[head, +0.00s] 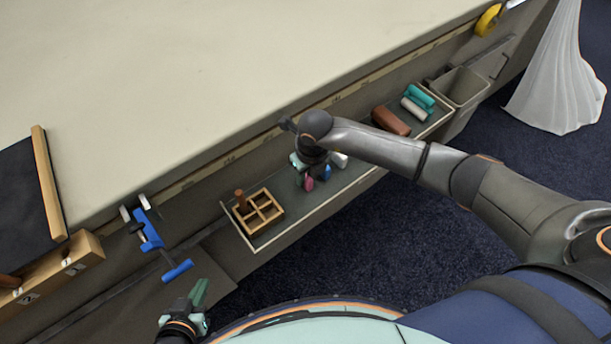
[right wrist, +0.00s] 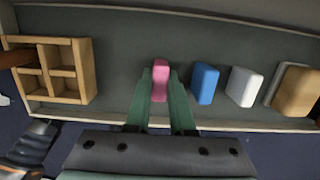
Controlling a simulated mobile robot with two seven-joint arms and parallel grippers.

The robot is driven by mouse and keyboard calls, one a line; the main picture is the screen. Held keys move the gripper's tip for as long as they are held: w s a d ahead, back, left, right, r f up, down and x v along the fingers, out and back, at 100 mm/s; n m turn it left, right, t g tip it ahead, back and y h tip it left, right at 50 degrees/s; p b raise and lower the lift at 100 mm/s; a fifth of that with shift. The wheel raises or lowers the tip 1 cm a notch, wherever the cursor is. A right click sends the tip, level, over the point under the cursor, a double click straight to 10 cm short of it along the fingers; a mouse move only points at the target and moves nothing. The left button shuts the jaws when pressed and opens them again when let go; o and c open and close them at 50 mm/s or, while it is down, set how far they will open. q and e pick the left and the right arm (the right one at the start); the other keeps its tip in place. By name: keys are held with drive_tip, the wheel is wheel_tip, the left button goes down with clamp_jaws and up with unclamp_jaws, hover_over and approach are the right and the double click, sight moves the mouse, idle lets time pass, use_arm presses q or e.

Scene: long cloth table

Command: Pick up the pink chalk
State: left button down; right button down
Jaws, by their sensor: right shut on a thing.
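The pink chalk (right wrist: 160,80) is a small rounded block in the shelf tray below the table edge. In the right wrist view it stands between the two green fingers of my right gripper (right wrist: 161,98), which are shut on it. In the head view the pink chalk (head: 309,184) shows just below my right gripper (head: 305,168), partly hidden by it. It still appears at tray level. My left gripper (head: 198,292) is at the lower left of the head view, away from the tray, its green fingers pointing up; their gap is unclear.
A blue chalk (right wrist: 205,83) and a white chalk (right wrist: 243,86) stand close to the right. A tan block (right wrist: 294,90) is further right. A wooden divided box (head: 262,212) is at the tray's left end. A blue clamp (head: 149,232) hangs on the table edge.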

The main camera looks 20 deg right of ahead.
drive_tip(key=shift+r, duration=0.35)
wheel_tip(320, 180, up, 2)
drive_tip(key=shift+r, duration=0.1)
drive_tip(key=s+a+r, duration=0.8)
drive_tip(key=s+r, duration=0.2)
drive_tip(key=s, duration=0.1)
drive_tip(key=shift+a, duration=0.4)
drive_tip(key=shift+w, duration=0.1)
drive_tip(key=c, duration=1.4)
unclamp_jaws()
clamp_jaws()
